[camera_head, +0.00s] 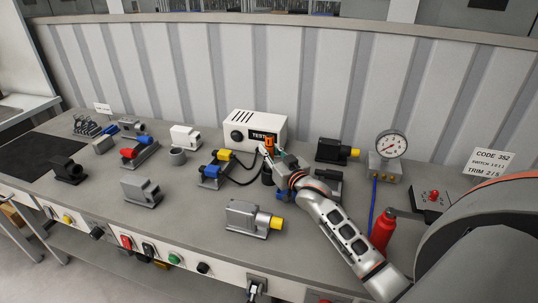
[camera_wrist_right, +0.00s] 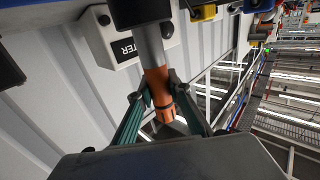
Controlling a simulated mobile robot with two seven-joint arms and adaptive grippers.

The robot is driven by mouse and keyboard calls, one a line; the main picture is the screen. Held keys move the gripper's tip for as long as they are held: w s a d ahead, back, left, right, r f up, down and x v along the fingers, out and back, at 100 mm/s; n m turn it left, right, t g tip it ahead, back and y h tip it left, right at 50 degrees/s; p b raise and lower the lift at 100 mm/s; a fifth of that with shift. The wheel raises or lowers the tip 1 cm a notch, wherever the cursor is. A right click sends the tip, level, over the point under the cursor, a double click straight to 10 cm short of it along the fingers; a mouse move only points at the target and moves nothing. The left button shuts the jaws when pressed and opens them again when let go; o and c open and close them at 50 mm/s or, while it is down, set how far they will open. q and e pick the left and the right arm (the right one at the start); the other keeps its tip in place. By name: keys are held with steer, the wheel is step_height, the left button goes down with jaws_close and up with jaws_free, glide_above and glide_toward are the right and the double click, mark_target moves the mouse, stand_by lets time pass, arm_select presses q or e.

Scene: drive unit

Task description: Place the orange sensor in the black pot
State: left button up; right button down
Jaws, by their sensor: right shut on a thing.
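The orange sensor (camera_head: 269,143) stands roughly upright between the fingers of my right gripper (camera_head: 272,154), in front of the tester box. In the right wrist view the fingers (camera_wrist_right: 160,102) are shut on its orange body (camera_wrist_right: 158,83), and its grey shaft points to a black cylinder (camera_wrist_right: 140,10) at the top edge. That cylinder looks like the black pot (camera_head: 267,178), which shows in the head view just below the gripper, partly hidden by it. Whether the shaft end is inside the pot or only in front of it I cannot tell. My left gripper is out of view.
The white tester box (camera_head: 256,129) stands close behind. A unit with blue and yellow caps (camera_head: 214,170) is to the left, and a grey motor with a yellow cap (camera_head: 248,218) is in front.

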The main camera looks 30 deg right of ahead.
steer(key=shift+f, duration=0.65)
steer(key=shift+f, duration=0.4)
steer(key=shift+f, duration=0.2)
steer(key=c, duration=1.9)
jaws_free()
steer(key=shift+r, duration=0.1)
